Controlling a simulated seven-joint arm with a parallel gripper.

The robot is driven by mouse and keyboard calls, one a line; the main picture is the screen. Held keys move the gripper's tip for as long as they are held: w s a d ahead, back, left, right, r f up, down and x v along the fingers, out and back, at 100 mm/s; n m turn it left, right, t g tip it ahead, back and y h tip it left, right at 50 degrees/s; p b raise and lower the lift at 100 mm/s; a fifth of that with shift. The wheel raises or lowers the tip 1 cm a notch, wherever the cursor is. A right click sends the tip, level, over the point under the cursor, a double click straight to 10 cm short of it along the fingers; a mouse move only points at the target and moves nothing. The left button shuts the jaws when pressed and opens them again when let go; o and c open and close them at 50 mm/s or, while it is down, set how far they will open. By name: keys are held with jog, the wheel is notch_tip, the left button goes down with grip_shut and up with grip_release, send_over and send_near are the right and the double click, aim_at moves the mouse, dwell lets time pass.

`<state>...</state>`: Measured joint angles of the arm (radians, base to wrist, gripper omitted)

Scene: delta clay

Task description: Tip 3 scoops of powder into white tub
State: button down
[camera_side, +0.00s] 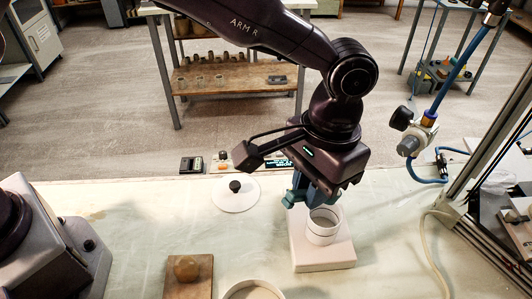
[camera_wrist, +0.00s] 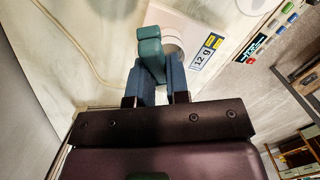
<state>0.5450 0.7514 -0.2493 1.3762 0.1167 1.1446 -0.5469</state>
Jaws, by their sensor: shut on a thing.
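The white tub (camera_side: 322,232) stands upright on a white scale-like block (camera_side: 325,258), just below my gripper (camera_side: 316,194). In the wrist view my gripper (camera_wrist: 156,72) is shut, its blue fingers on either side of a teal piece (camera_wrist: 150,50), which looks like the scoop. The teal piece reaches over the tub (camera_wrist: 173,47), which it partly hides. Whether the scoop carries powder cannot be seen. A display beside the tub reads 12 g (camera_wrist: 207,50). A round dish (camera_side: 230,294) with pale contents, perhaps the powder, is cut off at the bottom of the side view.
A white disc with a black knob (camera_side: 236,188) lies left of the tub. A valve with blue hose (camera_side: 411,146) and a metal frame stand at the right. Small devices (camera_side: 194,165) sit along the back edge.

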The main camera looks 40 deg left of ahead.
jog(key=shift+w+d+r+n, duration=0.3)
jog(key=shift+w+r+n, duration=0.05)
jog(key=shift+w+n, duration=0.15)
jog(key=shift+d+r+n, duration=0.1)
jog(key=shift+r+n, duration=0.1)
jog(key=shift+n, duration=0.1)
jog(key=shift+f+t, duration=0.3)
jog(key=shift+f, duration=1.5)
